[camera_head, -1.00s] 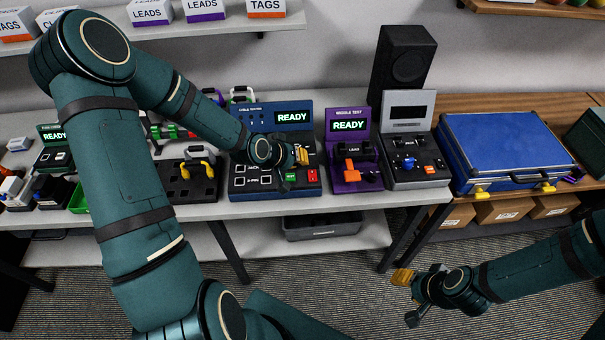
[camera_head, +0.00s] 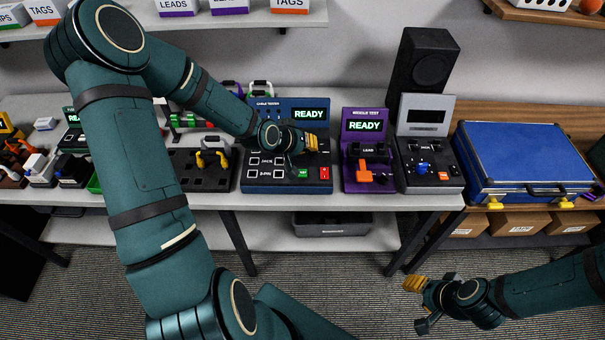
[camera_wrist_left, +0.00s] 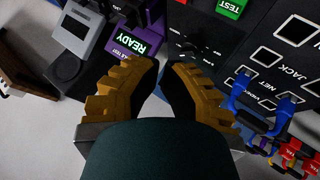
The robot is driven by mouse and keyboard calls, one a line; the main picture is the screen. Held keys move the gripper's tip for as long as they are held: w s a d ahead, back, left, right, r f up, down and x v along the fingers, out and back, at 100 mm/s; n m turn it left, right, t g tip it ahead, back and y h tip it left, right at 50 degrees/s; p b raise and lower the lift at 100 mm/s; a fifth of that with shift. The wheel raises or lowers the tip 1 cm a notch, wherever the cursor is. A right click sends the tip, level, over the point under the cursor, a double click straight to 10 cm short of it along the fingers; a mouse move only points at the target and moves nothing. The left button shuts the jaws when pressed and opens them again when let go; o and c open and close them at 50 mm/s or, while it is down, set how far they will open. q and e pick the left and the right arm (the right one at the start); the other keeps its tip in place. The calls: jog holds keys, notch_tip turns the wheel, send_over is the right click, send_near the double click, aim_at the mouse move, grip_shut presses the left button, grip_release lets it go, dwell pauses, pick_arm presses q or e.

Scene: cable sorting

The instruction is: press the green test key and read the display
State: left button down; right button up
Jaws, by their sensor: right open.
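The blue cable tester (camera_head: 250,188) stands on the bench with a lit display (camera_head: 309,113) reading READY. Its green test key (camera_head: 303,174) is at its front, left of a red key (camera_head: 325,174). In the left wrist view the green key (camera_wrist_left: 228,7) is at the top edge, marked TEST. My left gripper (camera_head: 316,142) is above the tester's panel, below the display and apart from the green key. In the left wrist view its fingers (camera_wrist_left: 167,68) are slightly apart with nothing between them. My right gripper (camera_head: 418,304) is open and empty, low in front of the bench.
A purple tester (camera_head: 365,126), also reading READY, stands right of the blue one. A grey device (camera_head: 428,115), a black speaker (camera_head: 425,65) and a blue case (camera_head: 520,152) are farther right. Blue plugs (camera_wrist_left: 250,95) show near the left gripper. A black holder (camera_head: 203,182) stands left.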

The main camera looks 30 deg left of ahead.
aim_at(306, 173)
pick_arm(q)
jog(key=shift+f+b, duration=2.85)
jog(key=shift+f, duration=0.95)
pick_arm(e)
notch_tip(306, 173, down, 7)
pick_arm(q)
jog(key=shift+f, duration=0.1)
pick_arm(e)
jog(key=shift+a, duration=0.1)
pick_arm(q)
jog(key=shift+f+b, duration=0.3)
jog(key=shift+b, duration=0.05)
pick_arm(e)
jog(key=shift+w+f, duration=0.1)
jog(key=shift+f, duration=0.15)
pick_arm(q)
jog(key=shift+f+b, duration=0.3)
jog(key=shift+f, duration=0.1)
pick_arm(e)
jog(key=shift+f, duration=0.3)
pick_arm(q)
jog(key=shift+r, duration=0.1)
pick_arm(e)
jog(key=shift+r, duration=0.1)
pick_arm(q)
jog(key=shift+r+p, duration=0.65)
jog(key=shift+r, duration=0.05)
pick_arm(e)
jog(key=shift+r, duration=0.55)
